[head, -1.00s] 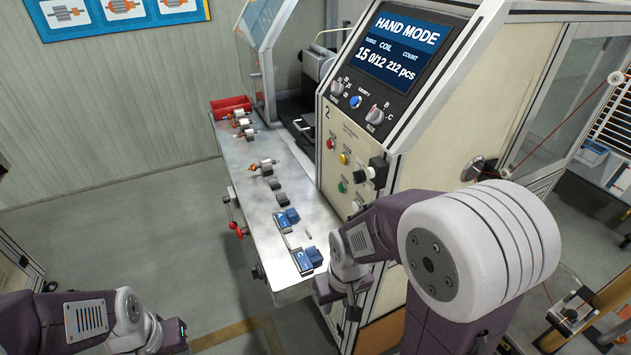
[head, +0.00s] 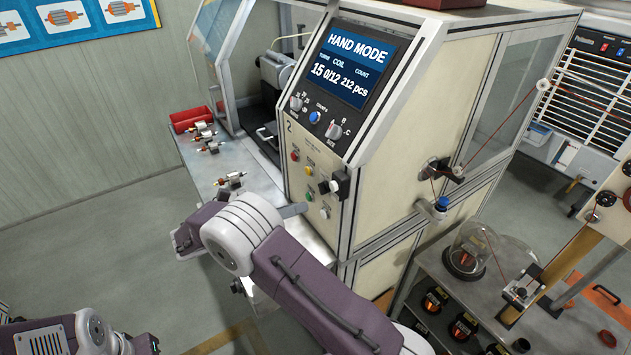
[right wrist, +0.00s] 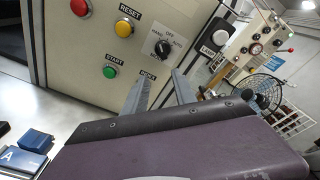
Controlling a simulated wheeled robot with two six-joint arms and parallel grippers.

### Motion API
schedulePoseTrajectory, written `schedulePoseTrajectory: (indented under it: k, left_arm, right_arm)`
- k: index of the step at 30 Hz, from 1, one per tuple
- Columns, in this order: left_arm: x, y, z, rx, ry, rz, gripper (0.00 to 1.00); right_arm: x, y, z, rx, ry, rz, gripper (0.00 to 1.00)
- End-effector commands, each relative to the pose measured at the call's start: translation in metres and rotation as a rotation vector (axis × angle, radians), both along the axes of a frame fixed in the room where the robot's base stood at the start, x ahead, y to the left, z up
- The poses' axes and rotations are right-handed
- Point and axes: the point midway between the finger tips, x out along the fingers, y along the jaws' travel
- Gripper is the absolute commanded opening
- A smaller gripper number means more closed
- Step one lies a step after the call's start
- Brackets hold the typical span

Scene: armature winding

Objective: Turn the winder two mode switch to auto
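The winder two mode switch is a black rotary knob on the cream panel marked 2. It shows in the right wrist view (right wrist: 162,48) with HAND, OFF and AUTO labels around it, and small in the head view (head: 324,187). The display (head: 355,62) reads HAND MODE. My right gripper (right wrist: 160,88) is open and empty, its two fingers apart, just below the switch near the INDEX label. In the head view one grey finger (head: 294,211) shows in front of the panel. My left arm is at the lower left; its fingers do not show.
A metal worktable (head: 200,175) with armatures and a red bin (head: 192,119) lies to the left.

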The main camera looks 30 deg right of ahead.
Motion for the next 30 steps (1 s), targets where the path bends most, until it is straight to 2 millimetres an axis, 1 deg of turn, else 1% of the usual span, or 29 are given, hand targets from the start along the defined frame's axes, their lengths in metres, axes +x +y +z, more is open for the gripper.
schedulePoseTrajectory:
  k: [1,3,6,8,11,18,21,25,30]
  left_arm:
    - [0.000,0.000,0.004,0.000,0.000,0.000,0.36]
    - [0.000,0.000,0.005,0.000,0.000,0.000,0.36]
    - [0.000,0.000,0.004,0.000,0.000,0.000,0.36]
    - [0.000,0.000,0.005,0.000,0.000,0.000,0.36]
    - [0.000,0.000,0.013,0.000,0.000,0.000,0.36]
    - [0.000,0.000,0.034,0.000,0.000,0.000,0.36]
    - [0.000,0.000,0.039,0.000,0.000,0.000,0.36]
    - [0.000,0.000,0.041,0.000,0.000,0.000,0.36]
    - [0.000,0.000,0.040,0.000,0.000,0.000,0.36]
  right_arm:
    - [0.007,0.009,0.011,-0.061,0.031,0.026,0.33]
    - [0.011,0.016,0.019,-0.116,0.057,0.039,0.33]
    - [0.012,0.018,0.021,-0.132,0.066,0.043,0.33]
    - [0.012,0.015,0.022,-0.131,0.066,0.041,0.33]
    - [0.013,0.001,0.025,-0.131,0.066,0.039,0.33]
    - [0.016,-0.050,0.025,-0.129,0.067,0.037,0.33]
    - [0.017,-0.064,0.024,-0.129,0.066,0.038,0.33]
    - [0.018,-0.073,0.022,-0.128,0.064,0.039,0.33]
    - [0.018,-0.074,0.020,-0.128,0.063,0.041,0.33]
